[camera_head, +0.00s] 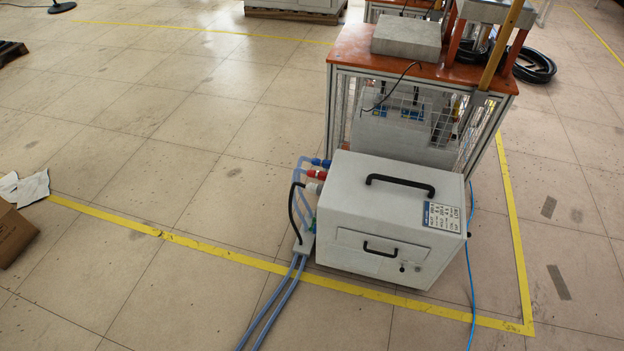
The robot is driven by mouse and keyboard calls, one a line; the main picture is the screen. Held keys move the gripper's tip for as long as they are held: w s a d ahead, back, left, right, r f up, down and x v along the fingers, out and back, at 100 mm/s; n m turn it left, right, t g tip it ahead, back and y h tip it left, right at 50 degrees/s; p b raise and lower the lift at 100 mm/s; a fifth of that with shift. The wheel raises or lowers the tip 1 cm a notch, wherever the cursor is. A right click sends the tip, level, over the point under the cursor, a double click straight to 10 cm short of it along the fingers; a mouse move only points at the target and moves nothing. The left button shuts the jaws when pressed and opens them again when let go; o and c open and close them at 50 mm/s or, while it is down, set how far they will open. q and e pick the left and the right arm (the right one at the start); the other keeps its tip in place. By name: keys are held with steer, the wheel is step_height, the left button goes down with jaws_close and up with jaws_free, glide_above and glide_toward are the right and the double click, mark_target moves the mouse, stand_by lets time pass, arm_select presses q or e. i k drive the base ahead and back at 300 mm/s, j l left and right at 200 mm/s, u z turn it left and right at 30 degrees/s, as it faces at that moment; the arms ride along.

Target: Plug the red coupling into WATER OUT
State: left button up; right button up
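The red coupling (316,174) is at the left side of the white heater box (358,220), at the end of a pale blue hose. It looks close to or against the box wall; I cannot tell whether it is seated. A blue coupling (321,162) sits just behind it, and a whitish connector (314,188) with a black cable is just in front. The WATER OUT port and its marking cannot be made out on that side face, which is turned away. Neither of my grippers is in view.
Pale blue hoses (270,318) run along the floor from a grey block (304,243) beside the box. An orange-topped bench (350,47) stands behind it. A blue cable (471,270) lies at right, a cardboard box (14,235) at far left. The left floor is mostly clear.

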mark_target(312, 174)
steer(key=j+z, duration=0.25)
steer(key=j, duration=0.35)
steer(key=k+j+z, duration=0.1)
steer(key=j+z, duration=0.2)
steer(key=j, duration=0.3)
steer(key=i+j+z, duration=0.1)
steer(key=z, duration=0.25)
steer(key=j+z, duration=0.15)
steer(key=z, duration=0.2)
steer(key=i+j+z, duration=0.1)
steer(key=z, duration=0.3)
steer(key=i+j+z, duration=0.1)
steer(key=j+z, duration=0.2)
steer(key=j, duration=0.8)
steer(key=j+z, duration=0.3)
steer(key=j, duration=1.6)
